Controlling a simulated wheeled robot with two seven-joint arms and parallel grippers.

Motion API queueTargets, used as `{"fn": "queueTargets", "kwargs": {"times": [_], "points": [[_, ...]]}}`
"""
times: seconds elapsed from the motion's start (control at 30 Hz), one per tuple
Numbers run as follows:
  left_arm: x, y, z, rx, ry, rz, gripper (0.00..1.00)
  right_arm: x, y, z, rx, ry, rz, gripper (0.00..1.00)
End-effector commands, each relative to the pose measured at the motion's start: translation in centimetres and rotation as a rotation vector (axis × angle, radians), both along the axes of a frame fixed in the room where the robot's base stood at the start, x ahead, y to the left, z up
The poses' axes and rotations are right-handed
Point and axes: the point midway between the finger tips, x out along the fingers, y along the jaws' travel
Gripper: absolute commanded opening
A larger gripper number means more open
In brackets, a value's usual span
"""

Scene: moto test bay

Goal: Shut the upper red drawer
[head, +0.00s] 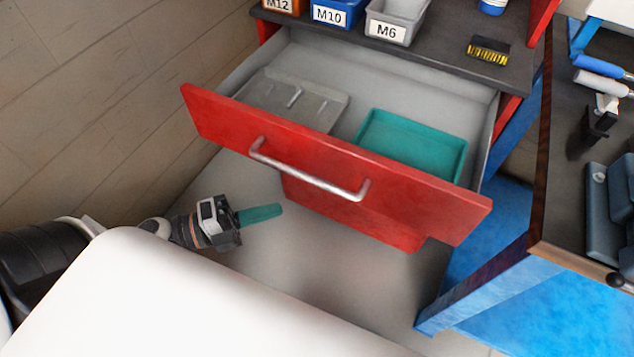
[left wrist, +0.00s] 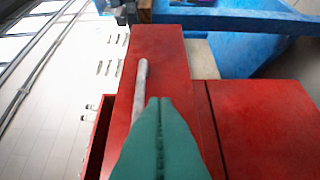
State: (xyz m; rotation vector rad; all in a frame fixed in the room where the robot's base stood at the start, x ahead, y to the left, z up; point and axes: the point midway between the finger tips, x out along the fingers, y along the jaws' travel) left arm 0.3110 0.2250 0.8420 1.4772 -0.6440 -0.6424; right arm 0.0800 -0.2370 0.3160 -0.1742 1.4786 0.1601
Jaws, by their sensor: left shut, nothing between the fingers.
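The upper red drawer (head: 330,165) is pulled far out in the head view. Its front carries a silver bar handle (head: 310,180). Inside lie a grey tray and a teal tray. My left gripper (head: 262,213) is shut and empty, its teal fingers in front of and below the drawer front, left of its middle. In the left wrist view the closed teal fingers (left wrist: 158,140) point toward the red drawer front (left wrist: 158,50), with the handle (left wrist: 138,90) just beside their tips. Whether they touch the drawer, I cannot tell. My right gripper is out of view.
A lower red drawer front (head: 350,208) sits beneath. A blue-legged workbench (head: 478,290) stands at right. Floor in front is clear.

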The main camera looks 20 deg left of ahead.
Motion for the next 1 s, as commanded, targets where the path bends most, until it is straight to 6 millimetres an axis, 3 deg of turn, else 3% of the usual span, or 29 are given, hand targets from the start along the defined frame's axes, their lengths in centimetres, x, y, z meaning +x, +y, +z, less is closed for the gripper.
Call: {"fn": "queueTargets", "kwargs": {"times": [0.37, 0.63, 1.0], "points": [[5.7, -5.9, 0.4, -0.004, -0.003, 0.002, 0.0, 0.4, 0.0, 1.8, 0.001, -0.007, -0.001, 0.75], [8.8, -5.7, 0.1, -0.003, 0.0, 0.004, 0.0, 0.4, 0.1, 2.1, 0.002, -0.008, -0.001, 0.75], [9.3, -5.7, 0.0, -0.003, 0.002, 0.003, 0.0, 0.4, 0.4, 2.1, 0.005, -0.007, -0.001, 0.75]]}}
